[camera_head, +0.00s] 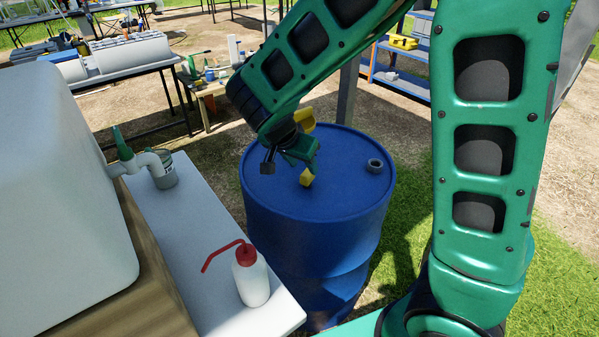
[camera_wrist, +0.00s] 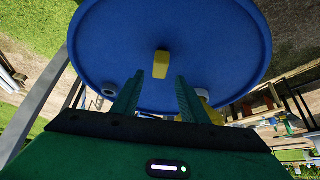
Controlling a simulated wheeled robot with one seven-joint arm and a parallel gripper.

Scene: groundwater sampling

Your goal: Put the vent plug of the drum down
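The blue drum (camera_head: 335,200) stands upright; its lid fills the upper part of the wrist view (camera_wrist: 225,40). A small yellow block (camera_head: 306,178), which looks like the vent plug, is at the lid near my fingertips and shows in the wrist view (camera_wrist: 160,64) as well. My gripper (camera_head: 303,160) is low over the lid, its fingers apart in the wrist view (camera_wrist: 159,76). The block appears in line with the gap, clear of both fingers. Whether it rests flat on the lid is hard to tell. A second yellow part (camera_head: 305,120) is behind my gripper, partly hidden.
A grey round fitting (camera_head: 375,166) sits on the lid's right side. A white table (camera_head: 205,225) left of the drum carries a red-capped wash bottle (camera_head: 251,280) and a grey jug (camera_head: 163,170). Blue shelving (camera_head: 400,82) stands behind. The lid's front is clear.

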